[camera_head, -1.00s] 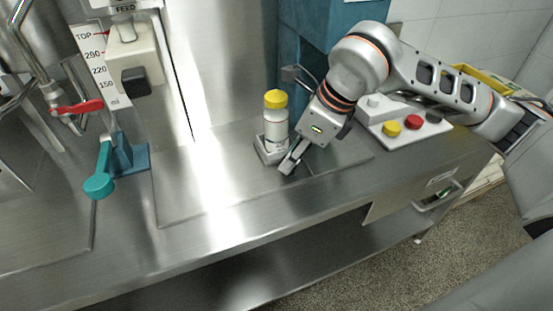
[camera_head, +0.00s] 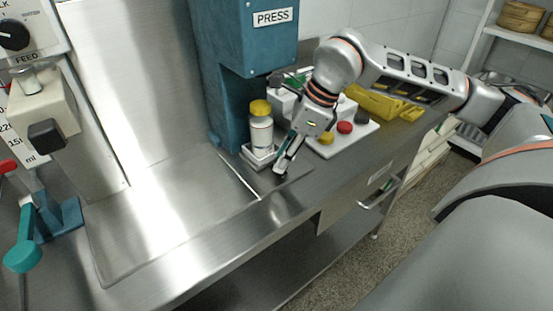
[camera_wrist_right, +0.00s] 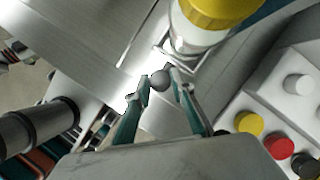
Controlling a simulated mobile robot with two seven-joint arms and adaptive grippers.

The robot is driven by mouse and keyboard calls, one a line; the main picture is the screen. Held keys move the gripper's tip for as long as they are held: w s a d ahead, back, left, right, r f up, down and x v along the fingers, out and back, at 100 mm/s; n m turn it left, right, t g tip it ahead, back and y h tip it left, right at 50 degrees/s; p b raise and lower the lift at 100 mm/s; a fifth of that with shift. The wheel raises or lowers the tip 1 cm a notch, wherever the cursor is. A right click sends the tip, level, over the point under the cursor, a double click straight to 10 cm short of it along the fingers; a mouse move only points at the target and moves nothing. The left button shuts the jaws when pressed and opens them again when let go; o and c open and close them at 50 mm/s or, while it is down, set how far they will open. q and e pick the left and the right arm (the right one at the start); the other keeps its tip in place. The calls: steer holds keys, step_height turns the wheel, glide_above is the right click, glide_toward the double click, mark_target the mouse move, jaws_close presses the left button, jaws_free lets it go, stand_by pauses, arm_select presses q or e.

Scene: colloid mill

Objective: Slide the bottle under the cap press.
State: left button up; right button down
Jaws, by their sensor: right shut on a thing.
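The bottle (camera_head: 261,133) is white with a yellow cap (camera_head: 260,108) and stands upright in a small metal carrier (camera_head: 254,163). It also shows in the right wrist view (camera_wrist_right: 192,38). The blue cap press (camera_head: 268,45), labelled PRESS, rises just behind the bottle. From this angle I cannot tell whether the cap lies directly under its head. My right gripper (camera_head: 281,172) is low at the carrier's front right side. In the right wrist view its fingers (camera_wrist_right: 160,84) are shut on a grey ball knob (camera_wrist_right: 160,78) beside the carrier. My left gripper is out of view.
A white button box (camera_head: 350,138) with yellow, red and dark buttons stands close right of my right gripper. A yellow tray (camera_head: 383,102) lies behind it. The steel bench (camera_head: 165,215) is clear left of the carrier, with a thin slot (camera_head: 238,175) there.

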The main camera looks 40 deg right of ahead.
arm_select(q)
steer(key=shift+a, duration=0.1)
arm_select(e)
steer(key=shift+d, duration=0.2)
steer(key=c, duration=2)
jaws_free()
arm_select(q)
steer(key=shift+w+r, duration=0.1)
arm_select(e)
steer(key=shift+d, duration=0.15)
steer(key=shift+a, duration=0.2)
